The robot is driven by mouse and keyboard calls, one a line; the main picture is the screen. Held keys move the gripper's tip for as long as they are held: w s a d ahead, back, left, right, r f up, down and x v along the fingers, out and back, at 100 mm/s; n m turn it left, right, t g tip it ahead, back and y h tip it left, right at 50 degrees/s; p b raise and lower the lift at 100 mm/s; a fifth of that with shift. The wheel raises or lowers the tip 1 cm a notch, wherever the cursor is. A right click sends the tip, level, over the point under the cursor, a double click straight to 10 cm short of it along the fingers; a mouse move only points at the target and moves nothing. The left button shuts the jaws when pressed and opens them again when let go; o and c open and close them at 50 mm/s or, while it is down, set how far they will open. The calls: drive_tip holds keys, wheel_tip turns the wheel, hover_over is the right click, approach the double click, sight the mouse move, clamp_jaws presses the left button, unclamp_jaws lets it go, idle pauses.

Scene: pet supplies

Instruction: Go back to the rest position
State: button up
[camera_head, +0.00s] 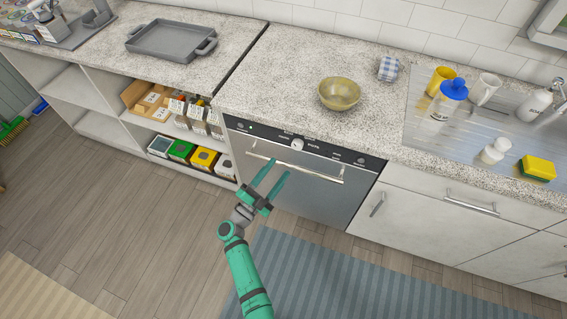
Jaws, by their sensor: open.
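My gripper (274,178) is at the end of my green arm, in the middle of the head camera view. Its two green fingers are apart, with nothing between them. In the picture it lies over the front of the built-in dishwasher or oven (315,195), below its handle. I cannot tell how far it is from that front. The arm comes up from the bottom edge of the view.
The counter (270,75) holds a bowl (339,94), a checked blue-white item (388,68), cups and a blue-lidded bottle (449,99). A grey tray (171,39) sits at left. Open shelves hold boxes (203,159). A striped rug (330,280) covers clear floor.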

drive_tip(key=shift+s+a, duration=0.3)
drive_tip(key=shift+a, duration=0.05)
drive_tip(key=shift+w, duration=0.1)
drive_tip(key=s+d+r+n+y, duration=0.2)
drive_tip(key=s+r+n+y, duration=0.1)
drive_tip(key=s, duration=1)
drive_tip(key=s+d+r+n+g+y, duration=0.1)
drive_tip(key=s+r+n+y, duration=0.2)
drive_tip(key=s, duration=1)
drive_tip(key=s+d+r+n+y, duration=0.2)
drive_tip(key=s+r+n+y, duration=0.2)
drive_tip(key=s+n, duration=0.7)
drive_tip(key=shift+s+d+g+y, duration=0.35)
drive_tip(key=shift+s+y, duration=0.65)
drive_tip(key=shift+s, duration=0.45)
